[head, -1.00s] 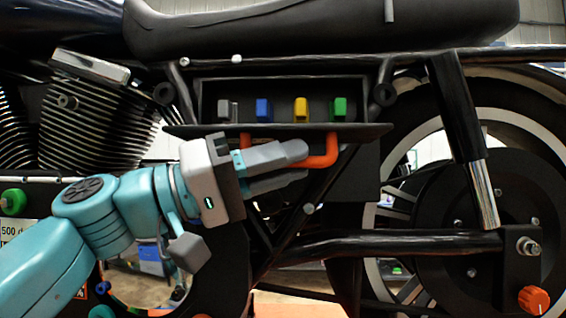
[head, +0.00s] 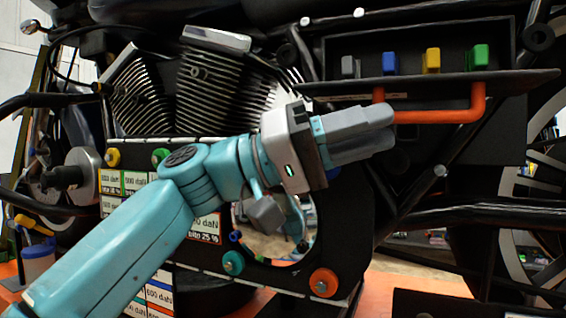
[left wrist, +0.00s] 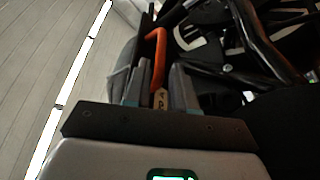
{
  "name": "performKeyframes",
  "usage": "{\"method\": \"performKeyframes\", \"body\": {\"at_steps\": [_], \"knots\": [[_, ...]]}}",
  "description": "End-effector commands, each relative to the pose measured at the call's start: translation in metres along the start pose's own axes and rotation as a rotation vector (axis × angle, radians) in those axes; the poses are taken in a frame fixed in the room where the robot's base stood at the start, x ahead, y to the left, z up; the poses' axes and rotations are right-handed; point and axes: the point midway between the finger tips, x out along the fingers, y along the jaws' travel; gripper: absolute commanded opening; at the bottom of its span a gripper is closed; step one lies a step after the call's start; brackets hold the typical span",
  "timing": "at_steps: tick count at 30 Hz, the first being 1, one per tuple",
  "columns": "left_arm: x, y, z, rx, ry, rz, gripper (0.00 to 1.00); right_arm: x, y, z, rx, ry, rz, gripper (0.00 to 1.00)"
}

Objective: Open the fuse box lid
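The fuse box (head: 420,45) is on the motorcycle frame under the seat, at the upper right of the head view. Its lid (head: 525,83) is swung down and juts out below the opening, so the inside shows. The lid's orange handle (head: 440,116) hangs beneath it. My left gripper (head: 391,128) is at the handle's left end, its fingers covering part of that end. In the left wrist view the two fingers (left wrist: 159,66) are apart, with the orange handle (left wrist: 158,45) showing between and beyond them. Contact cannot be told. My right gripper is not in view.
Grey, blue, yellow and green fuses (head: 431,60) stand in the box. The finned engine (head: 200,85) is to the left. A dark plate with coloured knobs (head: 323,282) is below my arm. The rear wheel (head: 512,215) is at the right edge.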

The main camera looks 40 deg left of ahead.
Motion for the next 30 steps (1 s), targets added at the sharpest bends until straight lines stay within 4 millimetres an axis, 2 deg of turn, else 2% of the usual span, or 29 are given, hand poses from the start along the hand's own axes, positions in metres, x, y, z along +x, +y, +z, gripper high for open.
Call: {"method": "performKeyframes", "body": {"at_steps": [1,6,12,18,30], "knots": [[-0.016,-0.003,0.000,0.001,0.006,-0.007,0.25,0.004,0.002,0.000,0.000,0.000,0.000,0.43],[-0.060,-0.003,0.000,0.001,0.007,-0.008,0.25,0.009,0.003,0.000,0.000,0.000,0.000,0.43],[-0.093,-0.002,0.000,-0.001,0.003,-0.005,0.25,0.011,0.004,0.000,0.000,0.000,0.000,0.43],[-0.104,0.000,0.000,-0.001,0.001,-0.001,0.25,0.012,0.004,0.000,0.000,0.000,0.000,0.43],[-0.104,0.000,0.000,-0.001,0.000,-0.001,0.25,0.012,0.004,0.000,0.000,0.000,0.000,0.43]]}}
